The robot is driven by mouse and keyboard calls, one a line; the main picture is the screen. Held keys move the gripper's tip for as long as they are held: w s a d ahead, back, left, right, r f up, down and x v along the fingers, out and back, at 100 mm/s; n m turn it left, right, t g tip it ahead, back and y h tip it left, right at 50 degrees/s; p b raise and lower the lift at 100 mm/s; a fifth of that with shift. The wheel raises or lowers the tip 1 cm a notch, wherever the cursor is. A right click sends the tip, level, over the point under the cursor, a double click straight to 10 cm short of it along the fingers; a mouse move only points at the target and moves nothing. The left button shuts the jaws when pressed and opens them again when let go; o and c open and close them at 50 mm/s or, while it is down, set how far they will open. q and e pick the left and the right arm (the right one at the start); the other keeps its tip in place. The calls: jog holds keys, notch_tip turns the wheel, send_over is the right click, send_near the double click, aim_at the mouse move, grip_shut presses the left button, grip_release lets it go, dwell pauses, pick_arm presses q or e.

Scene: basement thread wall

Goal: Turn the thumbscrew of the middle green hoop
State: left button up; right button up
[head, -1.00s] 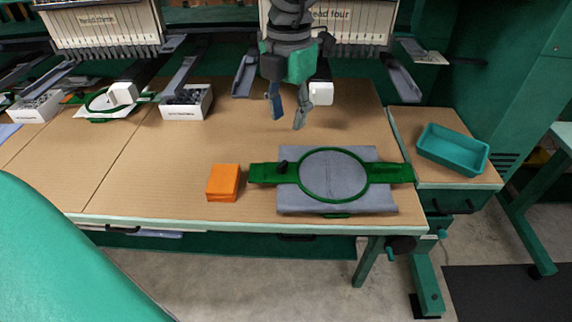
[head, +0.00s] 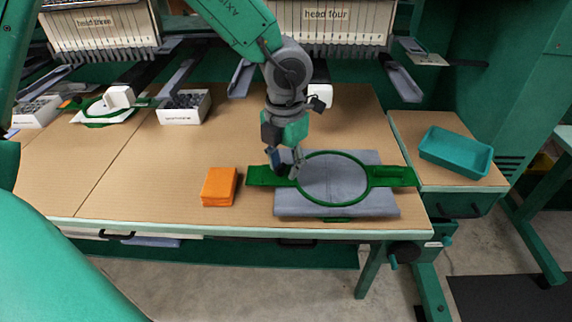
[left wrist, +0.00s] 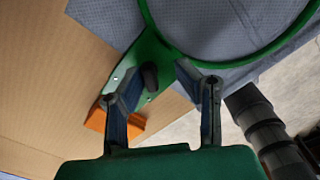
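A green hoop (head: 369,178) with flat side arms lies on folded grey cloth (head: 340,210) near the table's front right. It also shows in the left wrist view (left wrist: 215,62). Its dark thumbscrew (left wrist: 149,76) stands on the hoop's left arm. In the head view my gripper mostly hides the thumbscrew. My left gripper (head: 285,168) points down over that spot. In the left wrist view its fingers (left wrist: 160,78) are apart, with the thumbscrew between them and closer to one finger. I cannot tell whether that finger touches it. My right gripper is not in view.
An orange stack (head: 219,186) lies just left of the hoop. A teal tray (head: 456,158) sits on the side table at right. A white box (head: 184,108) and another green hoop (head: 101,123) are farther back left. Machine heads overhang the back. The table's left middle is clear.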

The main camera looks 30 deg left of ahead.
pick_arm(q)
jog(key=shift+a+f, duration=0.1)
jog(key=shift+a, duration=0.55)
grip_shut()
jog(key=shift+s+a+f, duration=0.1)
jog(key=shift+a, duration=0.25)
jog(key=shift+d, duration=0.55)
jog(key=shift+d+r+p, duration=0.2)
jog(key=shift+p, duration=0.1)
jog(key=m+p, duration=0.1)
jog(key=p, duration=0.1)
jog(key=a+m+p, duration=0.1)
jog(key=m+p, duration=0.1)
jog(key=p, duration=0.1)
jog(key=shift+r, duration=0.2)
jog(key=m+p, duration=0.3)
jog(key=p, duration=0.2)
jog(key=m+p, duration=0.2)
jog(key=p, duration=0.3)
jog(key=shift+d+f+m, duration=0.1)
jog(key=shift+d+m, duration=0.1)
jog(key=shift+m, duration=0.2)
jog(key=shift+f+m+p, duration=0.2)
jog(key=shift+m+p, duration=0.7)
jog(key=shift+p, duration=0.25)
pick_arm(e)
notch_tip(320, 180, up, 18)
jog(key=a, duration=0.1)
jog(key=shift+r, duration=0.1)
